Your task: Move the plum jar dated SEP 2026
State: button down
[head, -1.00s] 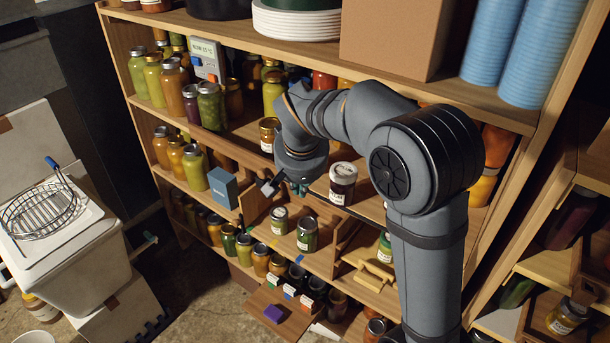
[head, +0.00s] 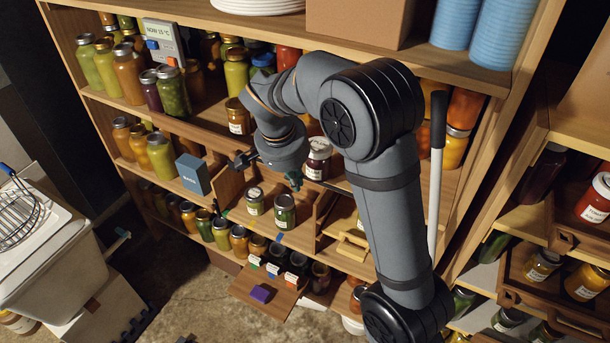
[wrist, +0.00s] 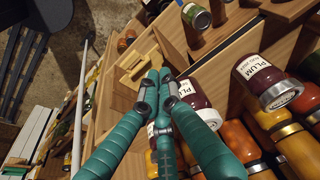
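A dark plum jar with a white label (head: 318,160) stands on the middle shelf in the head view, right beside my gripper (head: 295,180). A second dark jar (wrist: 192,92) is partly hidden behind my gripper's teal fingers (wrist: 159,76). The fingers converge, with their tips together and no jar seen held between them.
Amber jars (wrist: 292,142) crowd close beside the plum jars. A wooden divider (wrist: 222,62) stands near the fingers. Below are two green jars (head: 285,208) and a wooden handled box (head: 352,244). A blue box (head: 193,174) stands left. A pale upright rod (head: 434,190) is right of my arm.

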aim_at(318, 160)
jog(key=w+f+p, duration=0.1)
jog(key=w+d+f+p, duration=0.1)
jog(key=w, duration=0.1)
jog(key=w+d+f+p, duration=0.1)
jog(key=shift+w+f, duration=0.15)
jog(key=shift+w, duration=0.1)
